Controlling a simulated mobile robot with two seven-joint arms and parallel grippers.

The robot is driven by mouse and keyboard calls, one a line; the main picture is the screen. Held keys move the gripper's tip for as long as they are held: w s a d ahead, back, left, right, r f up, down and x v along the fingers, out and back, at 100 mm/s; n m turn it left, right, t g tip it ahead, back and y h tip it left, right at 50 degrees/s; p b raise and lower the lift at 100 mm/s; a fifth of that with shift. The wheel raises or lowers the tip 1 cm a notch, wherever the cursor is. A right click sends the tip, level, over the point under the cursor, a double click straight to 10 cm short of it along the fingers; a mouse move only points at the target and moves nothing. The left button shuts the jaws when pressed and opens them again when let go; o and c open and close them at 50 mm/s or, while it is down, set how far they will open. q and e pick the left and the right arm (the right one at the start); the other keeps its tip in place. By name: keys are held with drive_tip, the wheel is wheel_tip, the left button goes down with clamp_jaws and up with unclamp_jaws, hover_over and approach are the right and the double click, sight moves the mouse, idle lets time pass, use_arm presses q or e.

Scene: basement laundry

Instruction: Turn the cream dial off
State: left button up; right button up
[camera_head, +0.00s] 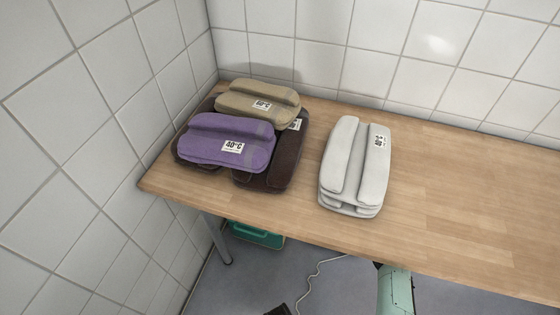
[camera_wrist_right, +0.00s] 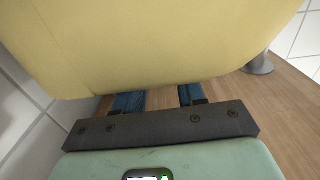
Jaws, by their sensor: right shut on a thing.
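In the right wrist view a large, smooth pale yellow thing (camera_wrist_right: 160,45) fills the upper part of the picture, close to the camera. My right gripper (camera_wrist_right: 159,97) shows its two blue fingers apart, running under the yellow thing's lower edge. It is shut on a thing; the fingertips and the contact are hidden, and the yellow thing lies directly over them. I cannot tell whether the yellow thing is the cream dial; no dial face or marking shows. No dial is visible in the head view. My left gripper is not in clear view.
On the wooden table (camera_head: 450,195) lie a purple folded cloth (camera_head: 205,153), a beige one (camera_head: 240,103), dark ones (camera_head: 285,160) and a white stack (camera_head: 345,185). Tiled walls (camera_head: 320,45) bound it. A green box (camera_head: 255,235) and white cord (camera_head: 318,272) are below.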

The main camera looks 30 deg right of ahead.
idle(0.3)
drive_tip(key=o, duration=1.1)
drive_tip(key=shift+c, duration=0.2)
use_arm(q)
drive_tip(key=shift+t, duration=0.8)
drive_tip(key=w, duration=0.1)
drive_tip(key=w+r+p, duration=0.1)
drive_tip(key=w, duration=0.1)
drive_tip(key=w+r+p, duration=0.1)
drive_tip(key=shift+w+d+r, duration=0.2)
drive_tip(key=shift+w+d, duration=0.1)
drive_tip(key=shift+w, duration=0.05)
use_arm(e)
drive_tip(key=v, duration=1.3)
drive_tip(key=shift+d, duration=0.3)
